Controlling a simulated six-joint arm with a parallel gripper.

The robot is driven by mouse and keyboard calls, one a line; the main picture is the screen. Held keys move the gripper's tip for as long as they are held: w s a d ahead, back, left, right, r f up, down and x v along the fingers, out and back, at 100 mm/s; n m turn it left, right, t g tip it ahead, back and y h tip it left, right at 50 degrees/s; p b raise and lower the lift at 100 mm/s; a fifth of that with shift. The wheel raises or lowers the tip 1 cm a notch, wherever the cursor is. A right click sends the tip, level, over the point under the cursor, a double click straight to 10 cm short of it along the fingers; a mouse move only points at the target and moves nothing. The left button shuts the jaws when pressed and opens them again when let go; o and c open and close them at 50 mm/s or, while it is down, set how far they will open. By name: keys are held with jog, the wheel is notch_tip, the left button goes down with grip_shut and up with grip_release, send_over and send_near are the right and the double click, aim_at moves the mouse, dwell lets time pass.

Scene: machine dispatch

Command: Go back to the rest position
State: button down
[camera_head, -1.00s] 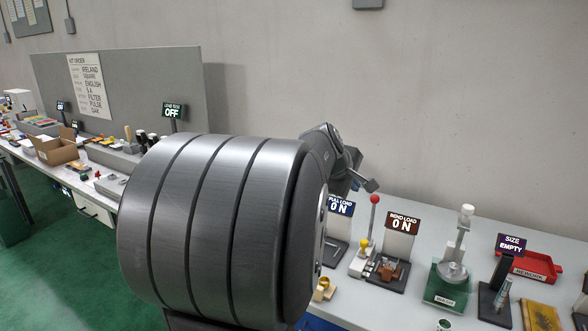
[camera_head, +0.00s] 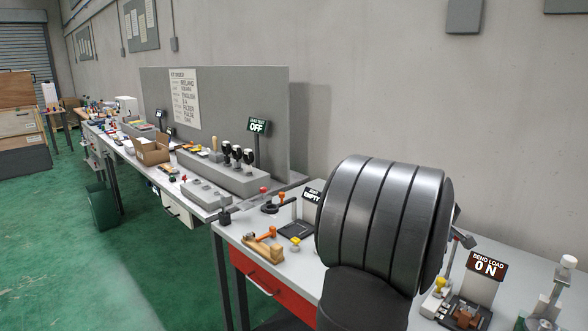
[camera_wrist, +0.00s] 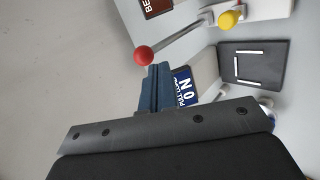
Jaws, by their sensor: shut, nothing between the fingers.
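My gripper (camera_wrist: 154,88) shows in the wrist view with its dark blue fingers closed together and nothing between them. It is above the bench, close to the blue pull load sign (camera_wrist: 184,86) and a red ball-topped lever (camera_wrist: 144,56). I cannot tell the exact gap to them. In the head view my large dark arm link hides most of the gripper and part of the bench behind it.
The bend load sign (camera_head: 487,266) reads ON at the right, beside a yellow-knobbed fixture (camera_head: 440,284). A sign reading OFF (camera_head: 257,126) stands by the grey panel (camera_head: 225,105). An open cardboard box (camera_head: 151,150) sits farther left.

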jog(key=shift+w+d+f, duration=0.1)
jog(key=shift+w+d, duration=0.3)
jog(key=shift+d, duration=0.2)
jog(key=shift+w+d+f, duration=0.1)
jog(key=shift+w+d, duration=0.25)
jog(key=shift+d, duration=0.2)
jog(key=c, duration=0.9)
grip_release()
jog(key=shift+d+r, duration=0.1)
jog(key=shift+c, duration=0.2)
jog(key=o, duration=0.9)
jog(key=shift+g, duration=0.6)
jog(key=r, duration=0.1)
jog(key=w+d+r, duration=0.1)
jog(key=r, duration=0.2)
jog(key=shift+w+d, duration=0.15)
jog(key=shift+d, duration=0.05)
jog(key=shift+o, duration=0.2)
jog(key=a+r+n+g+y, duration=0.1)
jog(key=a+r+g+y, duration=0.3)
jog(key=r, duration=0.9)
jog(key=x, duration=0.9)
jog(key=shift+a+f+t, duration=0.15)
jog(key=shift+a+t, duration=0.05)
jog(key=shift+t, duration=0.1)
jog(key=v, duration=1)
